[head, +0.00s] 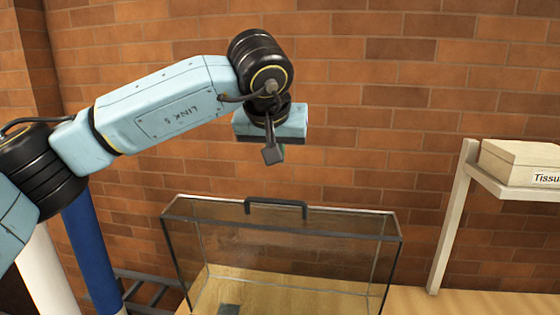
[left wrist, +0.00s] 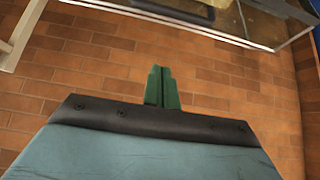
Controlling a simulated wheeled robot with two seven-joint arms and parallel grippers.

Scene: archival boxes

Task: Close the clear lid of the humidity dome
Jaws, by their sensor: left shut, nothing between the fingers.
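The humidity dome (head: 396,268) is a clear, dark-edged case in the lower middle of the head view, its lower part cut off by the frame. Its clear lid (head: 300,262) appears raised, with a dark handle (head: 276,203) on its top edge. In the left wrist view, part of the clear panel (left wrist: 275,38) and a dark bar, likely the handle (left wrist: 168,11), show at the top. My left gripper (head: 273,154) hangs above the handle, apart from it. Its green fingers (left wrist: 161,86) are together and empty. My right gripper is not in view.
A brick wall (head: 350,110) stands behind. A pale shelf (head: 500,186) at the right holds a box labelled "Tissu..." (head: 520,162). A light wooden surface (head: 450,300) lies right of the dome. A small dark item (head: 229,309) shows low through the glass.

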